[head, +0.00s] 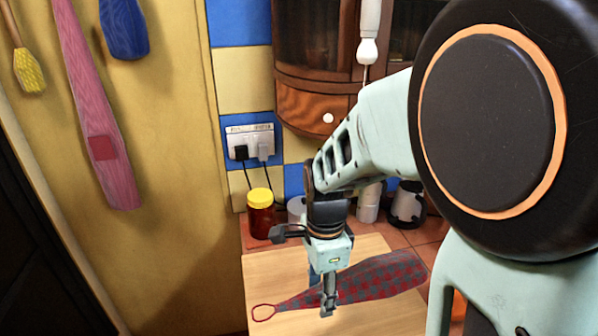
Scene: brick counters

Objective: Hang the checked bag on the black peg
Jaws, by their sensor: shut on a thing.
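The checked bag (385,280), long and tapering with red and grey checks, lies on a light wooden surface (375,318). Its narrow end is at the left and ends in a red loop (263,312). My gripper (328,303) points down and is shut on the bag, left of its wide part. The fingers cover a little of the cloth. I cannot make out the black peg in this view.
A pink bag (95,105), a blue item (123,28) and a yellow-ended item (29,72) hang on the yellow wall. A yellow-lidded jar (260,213) stands behind the board, below plugged sockets (250,143). A wooden cabinet (315,105) is above.

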